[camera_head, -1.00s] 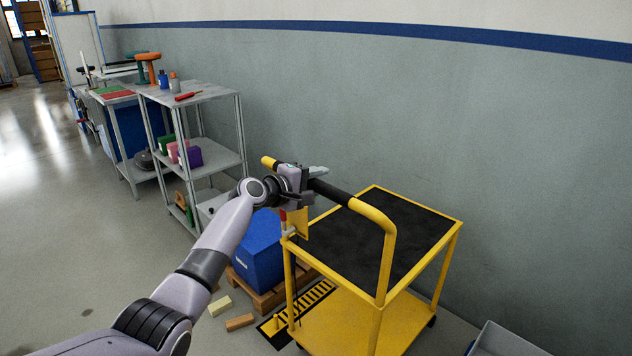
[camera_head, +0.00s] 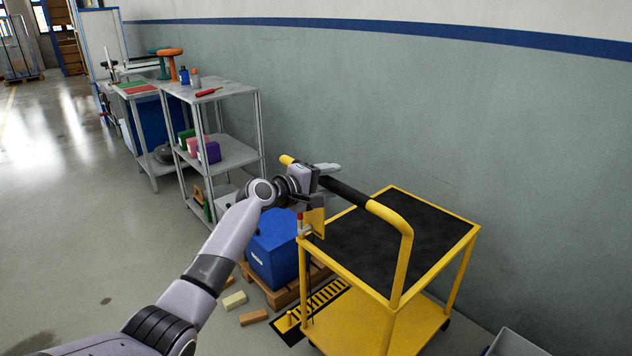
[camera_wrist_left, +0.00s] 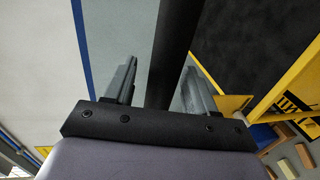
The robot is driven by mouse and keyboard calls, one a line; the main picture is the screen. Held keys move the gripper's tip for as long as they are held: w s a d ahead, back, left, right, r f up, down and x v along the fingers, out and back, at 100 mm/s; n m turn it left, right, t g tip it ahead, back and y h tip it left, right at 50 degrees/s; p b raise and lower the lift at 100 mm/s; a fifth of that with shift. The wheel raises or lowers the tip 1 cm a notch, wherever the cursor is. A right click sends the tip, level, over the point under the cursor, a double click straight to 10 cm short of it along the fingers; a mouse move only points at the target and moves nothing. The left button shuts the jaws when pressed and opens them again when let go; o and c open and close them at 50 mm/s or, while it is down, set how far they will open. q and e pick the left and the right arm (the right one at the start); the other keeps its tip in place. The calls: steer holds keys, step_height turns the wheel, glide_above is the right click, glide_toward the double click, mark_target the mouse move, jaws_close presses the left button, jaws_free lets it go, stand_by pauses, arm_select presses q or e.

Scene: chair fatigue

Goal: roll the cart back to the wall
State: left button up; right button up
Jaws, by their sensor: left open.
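The yellow cart (camera_head: 398,290) has a black top mat (camera_head: 405,238) and a raised yellow handle with a black grip (camera_head: 346,194). It stands upright near the grey wall (camera_head: 440,120); the exact gap cannot be told. My left gripper (camera_head: 326,182) is at the handle, over the cart's left end. In the left wrist view, the black bar (camera_wrist_left: 172,50) runs between the two spread fingers (camera_wrist_left: 160,68), with space visible beside it. My right gripper is not in view.
A blue box (camera_head: 272,250) on a wooden pallet (camera_head: 285,292) is left of the cart. Loose blocks (camera_head: 253,317) and a yellow-black floor piece (camera_head: 318,304) lie nearby. A grey shelf (camera_head: 232,155) stands behind. A grey bin (camera_head: 512,343) is at lower right. Floor at left is clear.

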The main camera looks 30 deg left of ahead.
arm_select(q)
steer(key=shift+v, duration=2.25)
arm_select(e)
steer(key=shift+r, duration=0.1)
arm_select(q)
steer(key=shift+s, duration=0.1)
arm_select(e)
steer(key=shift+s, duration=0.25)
